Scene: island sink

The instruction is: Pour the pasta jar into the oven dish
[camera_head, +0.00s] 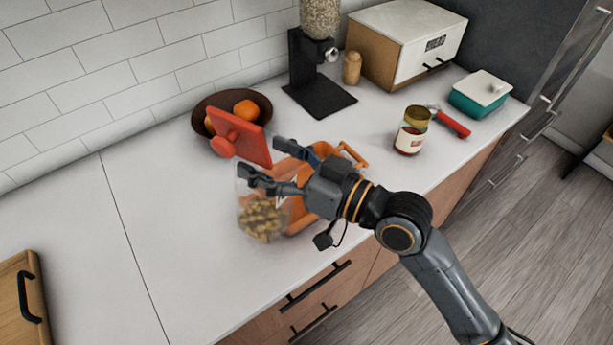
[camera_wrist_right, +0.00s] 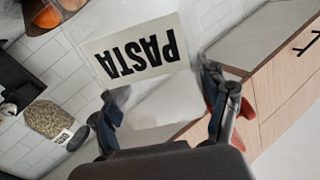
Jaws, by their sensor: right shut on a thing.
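The pasta jar (camera_head: 262,219) is clear, with pasta at its lower end in the head view. In the right wrist view its white label (camera_wrist_right: 138,50) reads PASTA upside down. My right gripper (camera_head: 264,160) is shut on the jar, with a finger on either side in the wrist view (camera_wrist_right: 160,84). The orange oven dish (camera_head: 352,155) sits on the counter behind and beneath the gripper, which hides much of it. The jar overlaps the dish's left part in the picture; the gap between them is unclear. My left gripper is not in view.
A red square piece with a knob (camera_head: 240,137) shows before the fruit bowl (camera_head: 199,116); I cannot tell if it touches the jar.

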